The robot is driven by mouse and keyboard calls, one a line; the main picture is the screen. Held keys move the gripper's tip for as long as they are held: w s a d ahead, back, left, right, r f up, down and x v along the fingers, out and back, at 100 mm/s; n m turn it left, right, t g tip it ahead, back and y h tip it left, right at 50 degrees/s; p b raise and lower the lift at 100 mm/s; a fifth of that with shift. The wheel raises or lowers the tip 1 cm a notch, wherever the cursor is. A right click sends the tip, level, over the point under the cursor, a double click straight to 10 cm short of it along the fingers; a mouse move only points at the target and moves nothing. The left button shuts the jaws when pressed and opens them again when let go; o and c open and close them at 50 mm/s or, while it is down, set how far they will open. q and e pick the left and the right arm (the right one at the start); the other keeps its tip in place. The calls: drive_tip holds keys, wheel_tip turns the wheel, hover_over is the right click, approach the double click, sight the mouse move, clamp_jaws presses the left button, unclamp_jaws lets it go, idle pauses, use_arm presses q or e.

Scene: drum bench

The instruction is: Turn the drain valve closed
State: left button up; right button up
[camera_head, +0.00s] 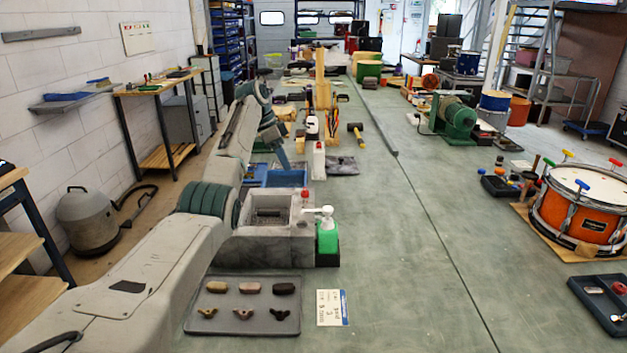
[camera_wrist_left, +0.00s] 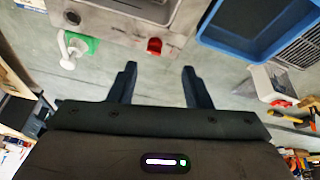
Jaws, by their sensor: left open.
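A grey stone-like sink block (camera_head: 255,244) stands on the bench. A red drain valve (camera_head: 305,197) sits at its right side, and in the left wrist view it shows as a small red part (camera_wrist_left: 154,46) at the sink's edge. My left gripper (camera_head: 284,160) is beyond the sink in the head view, partly hidden by its own wrist. In the left wrist view my left gripper's two dark fingers (camera_wrist_left: 158,68) are spread apart with nothing between them. The red valve lies just past the fingertips in that view, apart from them. My right gripper is not in view.
A green bottle with a white pump (camera_head: 327,237) stands at the sink's right corner. A blue tray (camera_head: 287,178) lies behind the sink. A grey mat (camera_head: 245,320) holds small parts in front.

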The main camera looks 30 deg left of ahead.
sight(302, 191)
use_arm(q)
drive_tip(key=d+f, duration=0.2)
drive_tip(key=f+p, duration=0.1)
drive_tip(key=shift+w+d+f, duration=0.35)
drive_tip(key=shift+d, duration=0.05)
drive_tip(key=x, duration=0.3)
drive_tip(key=shift+w+f+p, duration=0.2)
drive_tip(key=shift+w+p, duration=0.05)
drive_tip(key=shift+p, duration=0.15)
drive_tip(key=shift+x, duration=1.2)
drive_tip(key=shift+c, duration=0.6)
drive_tip(key=c, duration=0.8)
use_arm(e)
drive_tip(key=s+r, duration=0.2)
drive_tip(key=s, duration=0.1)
